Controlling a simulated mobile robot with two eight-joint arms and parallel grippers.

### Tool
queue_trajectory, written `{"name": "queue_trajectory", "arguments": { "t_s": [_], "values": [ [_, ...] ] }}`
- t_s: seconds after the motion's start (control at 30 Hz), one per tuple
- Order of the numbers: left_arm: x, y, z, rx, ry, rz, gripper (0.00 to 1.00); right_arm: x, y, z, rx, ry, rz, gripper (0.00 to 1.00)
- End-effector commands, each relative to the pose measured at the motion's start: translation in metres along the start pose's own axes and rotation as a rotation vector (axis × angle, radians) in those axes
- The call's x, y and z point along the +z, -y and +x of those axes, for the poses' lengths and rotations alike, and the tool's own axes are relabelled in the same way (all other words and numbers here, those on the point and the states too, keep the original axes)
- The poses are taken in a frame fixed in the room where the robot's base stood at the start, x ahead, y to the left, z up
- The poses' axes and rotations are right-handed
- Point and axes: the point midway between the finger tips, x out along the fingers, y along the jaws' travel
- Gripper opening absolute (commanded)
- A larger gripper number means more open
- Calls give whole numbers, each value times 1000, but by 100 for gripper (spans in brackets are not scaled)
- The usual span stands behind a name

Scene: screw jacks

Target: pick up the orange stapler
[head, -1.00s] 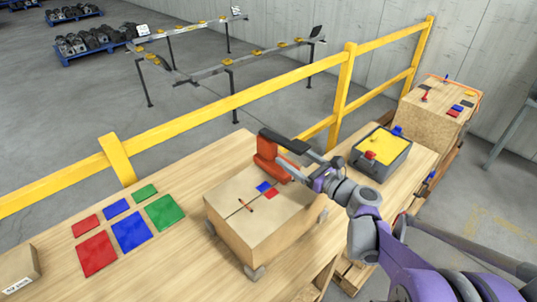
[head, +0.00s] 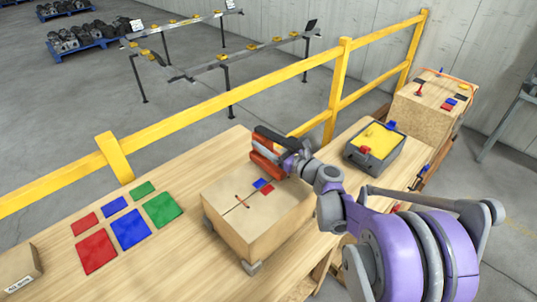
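The orange stapler (head: 264,167) is at the far edge of the cardboard box (head: 241,222), which stands on the wooden table. My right gripper (head: 279,152) is at the stapler, with dark parts across its upper side. The wrist covers the stapler's right end. The gripper overlaps the stapler closely, and I cannot tell whether its fingers are closed on it. I also cannot tell whether the stapler touches the box top. My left gripper is not in view.
Small blue (head: 262,184) and red (head: 267,190) patches lie on the box top. Coloured squares, such as a green one (head: 163,210), lie on the table at left. A grey bin (head: 376,147) with a yellow top stands right. A yellow railing (head: 225,104) runs behind.

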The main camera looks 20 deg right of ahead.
Motion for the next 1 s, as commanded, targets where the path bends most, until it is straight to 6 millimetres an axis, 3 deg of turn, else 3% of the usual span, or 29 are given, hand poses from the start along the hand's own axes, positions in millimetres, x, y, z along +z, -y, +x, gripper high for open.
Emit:
{"name": "queue_trajectory", "arguments": {
  "t_s": [0.07, 0.4, 1.0],
  "values": [
    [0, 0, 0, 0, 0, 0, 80, 0, 0, 0, 0, 0, 0, 62],
    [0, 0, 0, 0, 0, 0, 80, 0, 0, 0, 0, 0, 0, 0],
    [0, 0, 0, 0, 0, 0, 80, 0, 0, 0, 0, 0, 0, 0]
  ]
}}
